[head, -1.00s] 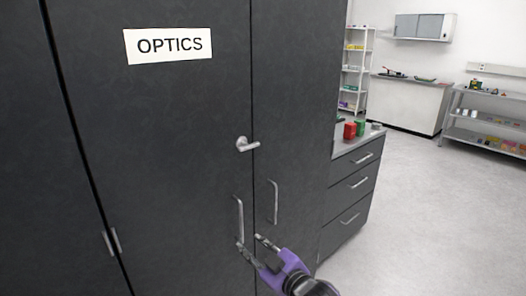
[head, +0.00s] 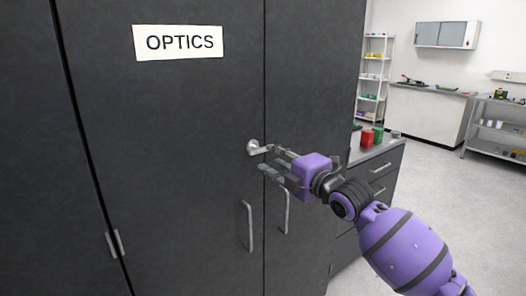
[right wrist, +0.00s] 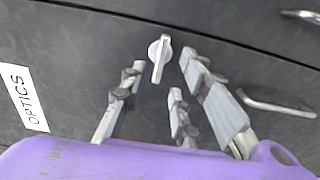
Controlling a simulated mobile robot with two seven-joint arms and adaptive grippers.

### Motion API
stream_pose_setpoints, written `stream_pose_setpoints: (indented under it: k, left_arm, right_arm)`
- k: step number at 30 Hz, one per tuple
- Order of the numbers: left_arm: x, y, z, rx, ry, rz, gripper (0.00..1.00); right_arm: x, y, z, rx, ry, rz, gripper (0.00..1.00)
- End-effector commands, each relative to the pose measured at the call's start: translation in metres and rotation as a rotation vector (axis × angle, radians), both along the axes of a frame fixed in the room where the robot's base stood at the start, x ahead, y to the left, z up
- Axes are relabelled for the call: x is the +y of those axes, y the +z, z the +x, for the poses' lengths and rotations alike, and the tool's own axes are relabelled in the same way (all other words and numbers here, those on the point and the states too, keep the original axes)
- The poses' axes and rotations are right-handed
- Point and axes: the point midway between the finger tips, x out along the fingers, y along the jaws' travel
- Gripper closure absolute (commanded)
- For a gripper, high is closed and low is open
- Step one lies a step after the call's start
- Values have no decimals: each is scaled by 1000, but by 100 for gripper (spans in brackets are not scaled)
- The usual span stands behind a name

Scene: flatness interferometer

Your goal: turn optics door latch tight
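The optics door (head: 180,110) is a dark cabinet door with a white OPTICS label (head: 180,42), which also shows in the right wrist view (right wrist: 24,97). Its silver latch (head: 254,147) is a round hub with a short lever pointing right in the head view. In the right wrist view the latch (right wrist: 160,52) lies just beyond the fingertips, between them. My right gripper (head: 268,159) is open and empty, its fingers spread on either side of the lever's line. Whether a finger touches the lever cannot be told. My left gripper is not in view.
Two vertical bar handles, one on the optics door (head: 249,226) and one on the neighbouring door (head: 285,211), stand below the latch. A drawer unit (head: 382,180) with red and green containers stands to the right. Open floor (head: 435,195) lies beyond.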

Motion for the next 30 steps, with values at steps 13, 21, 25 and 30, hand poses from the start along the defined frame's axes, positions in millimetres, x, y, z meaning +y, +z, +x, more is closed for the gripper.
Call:
stream_pose_setpoints:
  k: [13, 21, 25, 30]
  left_arm:
    - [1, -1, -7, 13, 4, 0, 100]
    - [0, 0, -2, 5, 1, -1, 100]
    - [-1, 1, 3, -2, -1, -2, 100]
    - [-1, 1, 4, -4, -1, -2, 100]
  right_arm:
    - [38, 1, 51, 2, 0, 3, 71]
    - [40, 0, 55, 2, -1, 2, 71]
    - [40, 0, 55, 2, 0, 2, 78]
    - [40, 0, 55, 2, 0, 2, 100]
